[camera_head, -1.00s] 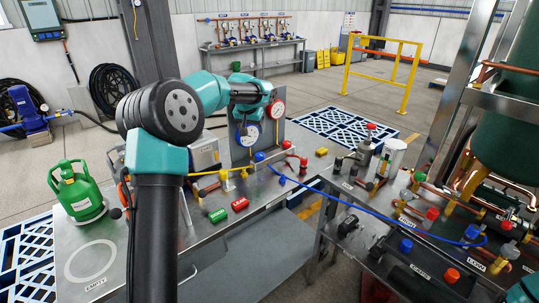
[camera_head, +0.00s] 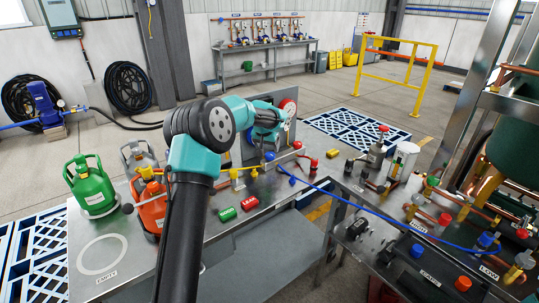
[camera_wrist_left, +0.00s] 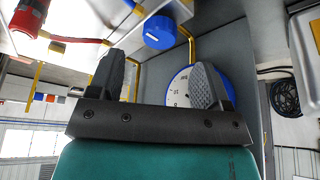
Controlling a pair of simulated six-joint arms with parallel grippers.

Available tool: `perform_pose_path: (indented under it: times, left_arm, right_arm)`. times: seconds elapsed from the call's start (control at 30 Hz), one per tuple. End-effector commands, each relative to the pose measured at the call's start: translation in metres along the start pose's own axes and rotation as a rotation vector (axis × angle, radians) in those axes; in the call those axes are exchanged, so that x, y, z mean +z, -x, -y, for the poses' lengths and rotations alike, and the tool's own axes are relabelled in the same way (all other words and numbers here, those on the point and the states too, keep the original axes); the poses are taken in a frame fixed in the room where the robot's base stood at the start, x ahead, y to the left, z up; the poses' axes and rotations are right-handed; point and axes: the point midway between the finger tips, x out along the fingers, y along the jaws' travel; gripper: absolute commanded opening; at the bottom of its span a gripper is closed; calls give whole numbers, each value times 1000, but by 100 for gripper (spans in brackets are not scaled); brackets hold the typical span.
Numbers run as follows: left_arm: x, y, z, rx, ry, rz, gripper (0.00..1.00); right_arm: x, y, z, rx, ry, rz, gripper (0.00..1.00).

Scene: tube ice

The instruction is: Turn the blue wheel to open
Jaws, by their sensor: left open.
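The blue wheel (camera_head: 269,156) sits on the manifold at the foot of the grey gauge panel, beside a red wheel (camera_head: 297,145). My left gripper (camera_head: 286,126) is small and partly hidden by its own wrist, in front of the panel and above the blue wheel. In the left wrist view the left gripper (camera_wrist_left: 157,75) has its fingers wide apart with nothing between them. The blue wheel (camera_wrist_left: 158,33) shows there beyond the fingertips, apart from them. A round gauge (camera_wrist_left: 180,88) is partly hidden behind one finger. My right gripper is not in view.
A yellow pipe and a blue hose (camera_head: 385,213) run from the manifold, the hose crossing to the right bench.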

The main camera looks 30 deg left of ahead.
Motion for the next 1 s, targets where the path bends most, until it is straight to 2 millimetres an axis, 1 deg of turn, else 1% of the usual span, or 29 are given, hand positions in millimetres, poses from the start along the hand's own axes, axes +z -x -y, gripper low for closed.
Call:
perform_pose_path:
  times: [0.03, 0.1, 0.2, 0.33, 0.5, 0.73, 0.77, 1.0]
  left_arm:
    - [0, -10, 0, 0, 0, 2, 72]
    - [0, -22, 0, 0, -1, 1, 72]
    - [0, -37, 0, 0, -1, 2, 72]
    - [0, -52, 0, 0, 0, 0, 72]
    - [0, -59, 0, 0, 0, -1, 72]
    - [0, -59, 0, 0, 0, -1, 72]
    - [0, -59, 0, 0, 0, -1, 71]
    - [0, -59, 0, 0, 0, -1, 48]
  right_arm:
    - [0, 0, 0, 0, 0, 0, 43]
    - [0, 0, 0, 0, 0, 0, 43]
    - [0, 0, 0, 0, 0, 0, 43]
    - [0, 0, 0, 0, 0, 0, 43]
    - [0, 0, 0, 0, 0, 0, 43]
    - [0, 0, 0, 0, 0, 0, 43]
    - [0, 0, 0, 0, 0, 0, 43]
    - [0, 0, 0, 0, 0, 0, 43]
